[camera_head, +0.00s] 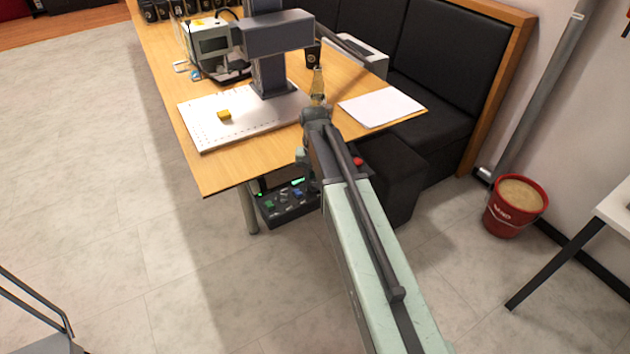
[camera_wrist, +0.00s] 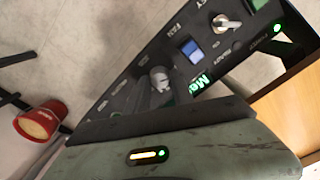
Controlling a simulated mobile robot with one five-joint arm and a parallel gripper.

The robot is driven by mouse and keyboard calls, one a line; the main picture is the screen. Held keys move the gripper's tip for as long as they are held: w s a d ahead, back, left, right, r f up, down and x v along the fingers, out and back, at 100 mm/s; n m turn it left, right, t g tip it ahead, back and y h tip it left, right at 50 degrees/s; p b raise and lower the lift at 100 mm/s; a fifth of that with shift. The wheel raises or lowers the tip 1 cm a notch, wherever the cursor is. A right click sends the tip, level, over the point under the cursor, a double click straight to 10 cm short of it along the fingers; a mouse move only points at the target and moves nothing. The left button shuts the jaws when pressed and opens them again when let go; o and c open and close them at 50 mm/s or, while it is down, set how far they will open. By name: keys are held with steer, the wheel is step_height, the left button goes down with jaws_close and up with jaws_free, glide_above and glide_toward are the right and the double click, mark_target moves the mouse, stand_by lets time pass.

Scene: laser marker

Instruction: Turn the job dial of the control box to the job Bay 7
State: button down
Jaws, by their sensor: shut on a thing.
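The dark control box (camera_head: 287,204) hangs under the table's front edge, partly hidden by my arm. In the wrist view its slanted panel (camera_wrist: 130,90) fills the middle, with a key switch (camera_wrist: 228,22), a blue switch (camera_wrist: 190,49) and a green-lit display (camera_wrist: 201,84). Only the letters "Ma" show on the display; the rest is covered. My gripper (camera_wrist: 172,88) is at the panel and shut on the grey job dial (camera_wrist: 159,76). Its fingers are dark and hard to make out there. The dial's job labels are not readable.
A black bench (camera_head: 440,110) and a red bucket (camera_head: 515,207) are to the right.

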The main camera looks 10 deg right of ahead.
mark_target(314, 184)
steer(key=shift+m, duration=2)
steer(key=c, duration=1.1)
jaws_free()
steer(key=shift+r, duration=0.1)
step_height(314, 184, up, 8)
steer(key=p, duration=0.8)
steer(key=shift+f, duration=0.25)
